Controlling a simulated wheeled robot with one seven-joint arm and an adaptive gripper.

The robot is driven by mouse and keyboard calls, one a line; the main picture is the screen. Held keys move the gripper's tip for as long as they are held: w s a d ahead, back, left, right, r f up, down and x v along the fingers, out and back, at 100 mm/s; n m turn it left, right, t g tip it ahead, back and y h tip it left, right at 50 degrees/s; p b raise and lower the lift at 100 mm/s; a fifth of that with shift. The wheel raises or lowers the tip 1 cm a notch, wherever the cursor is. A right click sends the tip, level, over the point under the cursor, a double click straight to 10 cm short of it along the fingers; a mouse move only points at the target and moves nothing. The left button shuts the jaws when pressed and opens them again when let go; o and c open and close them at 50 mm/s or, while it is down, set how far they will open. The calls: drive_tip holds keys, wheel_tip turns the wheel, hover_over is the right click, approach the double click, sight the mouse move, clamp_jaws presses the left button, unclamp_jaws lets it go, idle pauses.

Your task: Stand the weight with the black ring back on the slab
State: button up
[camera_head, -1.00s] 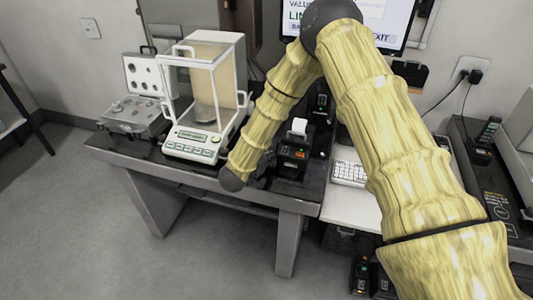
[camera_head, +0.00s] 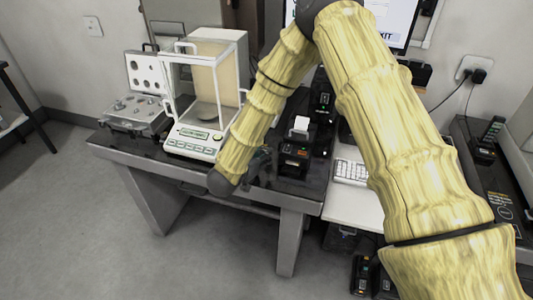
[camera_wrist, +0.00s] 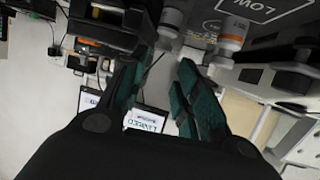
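My gripper (camera_wrist: 158,68) shows in the wrist view with its two dark green fingers apart and nothing seen between them. In the head view my arm reaches over the table, and its end is mostly hidden behind the lower arm link. I cannot pick out the weight with the black ring in either view. I cannot tell which surface is the slab; the dark table top (camera_head: 150,152) carries the balance. A grey weight case (camera_head: 136,122) stands open at the table's left, with several small metal pieces too small to tell apart.
A white balance (camera_head: 193,140) with a clear draft shield stands right of the case. A small black printer (camera_head: 295,158) and a white keyboard (camera_head: 350,172) are further right. The wrist view shows white containers with orange labels (camera_wrist: 234,32) and a lit screen (camera_wrist: 148,118).

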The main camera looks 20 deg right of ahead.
drive_tip(key=v, duration=0.6)
drive_tip(key=shift+b, duration=0.45)
drive_tip(key=shift+s, duration=0.1)
